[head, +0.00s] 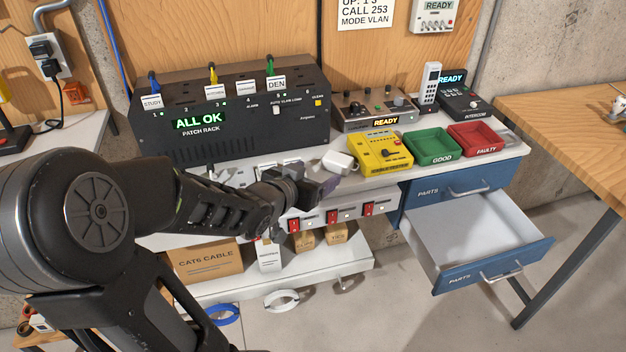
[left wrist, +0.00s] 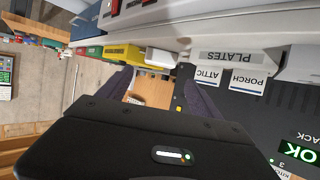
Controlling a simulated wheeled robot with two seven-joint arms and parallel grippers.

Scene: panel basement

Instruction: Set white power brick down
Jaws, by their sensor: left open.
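The white power brick (head: 339,162) rests on the bench top (head: 372,176), just left of the yellow tester (head: 381,152). My left gripper (head: 322,187) is open, with its fingers just in front of and to the left of the brick. In the left wrist view the picture is upside down; the white brick (left wrist: 160,58) shows beyond the two spread fingers of the gripper (left wrist: 158,90), and the space between the fingers looks empty. Whether a finger still touches the brick I cannot tell. My right gripper is not in view.
The patch rack (head: 240,110) stands behind my left arm and reads ALL OK. A green GOOD tray (head: 432,146) and a red FAULTY tray (head: 478,138) stand right of the tester. The lower blue drawer (head: 495,262) is pulled out and empty. Red switches (head: 333,216) line the bench front.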

